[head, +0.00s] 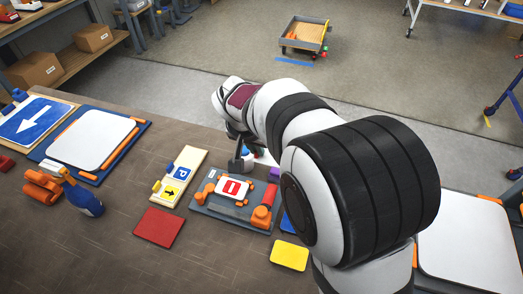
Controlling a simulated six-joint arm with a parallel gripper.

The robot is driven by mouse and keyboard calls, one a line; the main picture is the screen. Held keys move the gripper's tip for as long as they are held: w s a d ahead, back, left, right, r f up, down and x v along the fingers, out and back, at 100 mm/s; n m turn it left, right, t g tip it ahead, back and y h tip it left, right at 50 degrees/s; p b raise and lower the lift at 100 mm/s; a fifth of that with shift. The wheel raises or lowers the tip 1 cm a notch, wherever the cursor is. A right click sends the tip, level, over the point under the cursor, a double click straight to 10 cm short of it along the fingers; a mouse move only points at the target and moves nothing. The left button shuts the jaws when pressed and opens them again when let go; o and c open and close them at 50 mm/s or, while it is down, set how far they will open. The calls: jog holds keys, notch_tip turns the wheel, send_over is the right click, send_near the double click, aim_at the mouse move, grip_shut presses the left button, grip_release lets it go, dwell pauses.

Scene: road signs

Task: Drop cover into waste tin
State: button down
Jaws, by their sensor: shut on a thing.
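My gripper (236,136) is small in the head view, past the far edge of the grey work board, partly hidden by my own wrist. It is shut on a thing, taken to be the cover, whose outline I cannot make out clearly. A small grey object (241,162) shows just below the fingers; I cannot tell whether it is a tin or part of what is held. No waste tin can be picked out with certainty, and my arm hides part of the table to the right.
The grey board (204,206) carries a red no-entry sign (232,187) and orange clamps. Bare table shows at front left.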

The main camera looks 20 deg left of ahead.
jog(key=w+d+f+n+g+y, duration=0.1)
jog(key=d+n+g+y, duration=0.1)
jog(key=d+n, duration=0.65)
jog(key=w+d+f+n+g+y, duration=0.2)
jog(key=d+n+y, duration=0.1)
jog(key=d+n, duration=0.55)
notch_tip(320, 180, down, 7)
jog(key=n, duration=0.1)
jog(key=shift+a+r+h, duration=0.2)
jog(key=shift+a+h, duration=0.05)
jog(key=shift+h, duration=0.05)
jog(key=shift+c, duration=0.5)
grip_release()
jog(key=shift+r, duration=0.1)
notch_tip(320, 180, up, 10)
dwell(0.6)
jog(key=shift+s, duration=0.1)
